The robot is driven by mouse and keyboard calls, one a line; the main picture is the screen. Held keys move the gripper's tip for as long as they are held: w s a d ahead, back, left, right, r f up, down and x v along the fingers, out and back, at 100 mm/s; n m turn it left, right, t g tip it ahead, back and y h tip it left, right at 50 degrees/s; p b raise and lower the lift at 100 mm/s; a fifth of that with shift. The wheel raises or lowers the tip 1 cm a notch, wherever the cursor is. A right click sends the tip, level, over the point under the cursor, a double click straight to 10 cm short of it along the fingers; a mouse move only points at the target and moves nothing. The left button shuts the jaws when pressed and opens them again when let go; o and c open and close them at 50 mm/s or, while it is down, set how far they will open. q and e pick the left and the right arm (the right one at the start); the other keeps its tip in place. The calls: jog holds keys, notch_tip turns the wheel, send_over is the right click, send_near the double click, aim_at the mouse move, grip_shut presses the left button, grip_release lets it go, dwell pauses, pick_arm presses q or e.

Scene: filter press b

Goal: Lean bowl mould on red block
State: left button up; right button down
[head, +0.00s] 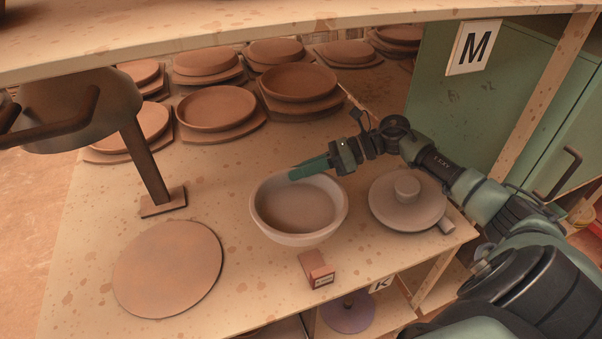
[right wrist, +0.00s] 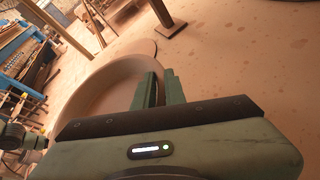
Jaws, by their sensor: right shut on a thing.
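The bowl mould (head: 299,236) is a pale, round, hollow bowl in the middle of the table, its open side facing up toward the head camera. It also shows in the right wrist view (right wrist: 112,82). My right gripper (head: 300,171) is shut on its far rim; in the wrist view the fingers (right wrist: 160,88) straddle the bowl's wall. I cannot tell whether the bowl touches the table or is slightly tilted. The red block (head: 316,269) is small, with a label on its front end. It lies just in front of the bowl, near the table's front edge. My left gripper is not in view.
A flat round disc (head: 167,269) lies at the front left. A knobbed round piece (head: 407,205) stands right of the bowl. A dark stand (head: 150,170) rises at the left. Several round moulds on boards (head: 217,108) fill the back. A shelf (head: 240,40) overhangs the far side.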

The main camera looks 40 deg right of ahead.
aim_at(301, 184)
jog(key=shift+w+f+b, duration=0.1)
jog(key=shift+f+b, duration=0.85)
jog(key=shift+f, duration=1.4)
notch_tip(301, 184, down, 2)
jog(key=shift+f+b, duration=0.25)
jog(key=shift+b, duration=0.65)
jog(key=shift+f+b, duration=0.5)
jog(key=shift+b, duration=0.05)
jog(key=shift+f+b, duration=0.5)
jog(key=shift+b, duration=0.1)
jog(key=c, duration=1.4)
grip_release()
jog(key=shift+f, duration=0.1)
jog(key=b+v, duration=0.1)
jog(key=v, duration=0.5)
jog(key=shift+s+d+b, duration=0.25)
jog(key=shift+d+b, duration=0.1)
jog(key=shift+b, duration=0.05)
jog(key=shift+s+d+r, duration=0.2)
jog(key=shift+d+r, duration=0.2)
jog(key=shift+r, duration=0.05)
